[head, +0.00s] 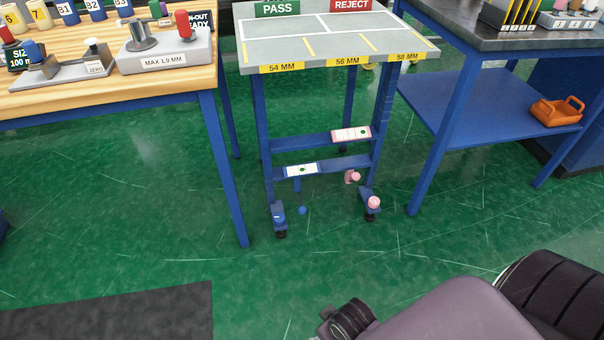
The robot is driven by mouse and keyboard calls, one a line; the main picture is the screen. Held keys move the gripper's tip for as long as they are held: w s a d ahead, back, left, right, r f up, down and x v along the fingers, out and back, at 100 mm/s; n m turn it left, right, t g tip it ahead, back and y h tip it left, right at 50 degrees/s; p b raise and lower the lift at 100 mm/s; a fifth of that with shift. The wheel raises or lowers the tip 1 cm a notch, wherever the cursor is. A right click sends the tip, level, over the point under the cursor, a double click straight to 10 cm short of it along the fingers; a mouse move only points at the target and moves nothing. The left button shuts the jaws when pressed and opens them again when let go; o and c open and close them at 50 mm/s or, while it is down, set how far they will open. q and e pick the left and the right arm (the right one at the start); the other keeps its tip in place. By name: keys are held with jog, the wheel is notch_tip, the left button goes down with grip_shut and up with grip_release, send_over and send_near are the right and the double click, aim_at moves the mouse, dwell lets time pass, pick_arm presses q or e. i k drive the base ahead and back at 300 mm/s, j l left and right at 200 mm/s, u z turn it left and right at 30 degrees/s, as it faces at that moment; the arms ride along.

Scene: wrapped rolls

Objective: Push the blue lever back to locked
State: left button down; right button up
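The blue lever (302,210) shows as a small blue ball low under the left side of the wheeled stand (330,63). A thin blue stem above it hangs from the lower crossbar, below a white label plate (302,170) with a green mark. The ball is close beside the blue foot (279,214) over the left front caster and looks apart from it. My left gripper is not in view. Part of a purple and black arm of mine enters at the bottom right, far from the lever, but no gripper fingers show.
A pink lever (355,176) and a pink ball (374,202) are at the stand's right side. A wooden bench (120,90) stands left and a dark bench (480,42) right. Open green floor (250,275) lies before the stand, with a dark mat (110,315) at lower left.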

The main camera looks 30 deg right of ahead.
aim_at(302, 210)
jog(key=i+l, duration=0.15)
jog(key=l, duration=0.25)
jog(key=i+l, duration=0.15)
jog(key=l, duration=0.25)
jog(key=i+l, duration=0.15)
jog(key=l, duration=0.25)
